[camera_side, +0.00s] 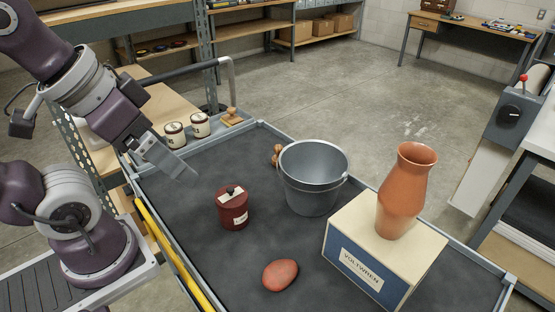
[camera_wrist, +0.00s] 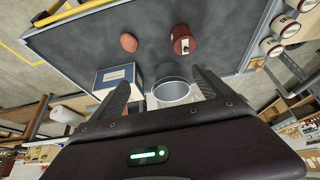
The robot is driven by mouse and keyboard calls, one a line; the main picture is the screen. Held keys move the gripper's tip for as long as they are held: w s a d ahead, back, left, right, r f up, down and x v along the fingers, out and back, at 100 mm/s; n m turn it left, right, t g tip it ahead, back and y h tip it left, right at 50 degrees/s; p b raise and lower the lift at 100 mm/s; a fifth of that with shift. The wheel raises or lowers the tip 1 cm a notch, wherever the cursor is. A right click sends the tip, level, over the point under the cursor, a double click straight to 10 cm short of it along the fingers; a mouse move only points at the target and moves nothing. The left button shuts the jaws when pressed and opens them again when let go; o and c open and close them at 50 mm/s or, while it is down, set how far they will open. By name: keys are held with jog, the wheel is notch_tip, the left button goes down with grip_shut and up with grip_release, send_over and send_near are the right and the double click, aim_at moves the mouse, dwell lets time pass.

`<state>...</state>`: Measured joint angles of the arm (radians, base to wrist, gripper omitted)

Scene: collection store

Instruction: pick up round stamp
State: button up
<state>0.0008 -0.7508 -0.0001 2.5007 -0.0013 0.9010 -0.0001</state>
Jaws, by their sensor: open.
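A small wooden piece with a rounded knob (camera_side: 276,155), likely the round stamp, stands on the dark cart top just behind the grey bucket (camera_side: 313,178), which partly hides it. A second wooden stamp (camera_side: 232,117) with a flat, square-looking base sits beyond the cart's far edge beside two cream jars. My gripper (camera_side: 184,174) is open and empty above the left part of the cart, left of the bucket and apart from both stamps. In the wrist view its two fingers (camera_wrist: 161,78) are spread, with the bucket (camera_wrist: 172,88) between them; I cannot make out the knobbed piece there.
A dark red lidded jar (camera_side: 232,208) and a reddish stone (camera_side: 280,275) stand on the cart top (camera_side: 185,220). An orange vase (camera_side: 405,190) stands on a cream box (camera_side: 365,260) at the right. The cart has a raised grey rim. Free surface lies left of the bucket.

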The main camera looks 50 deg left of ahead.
dwell(0.3)
jog(key=c, duration=0.6)
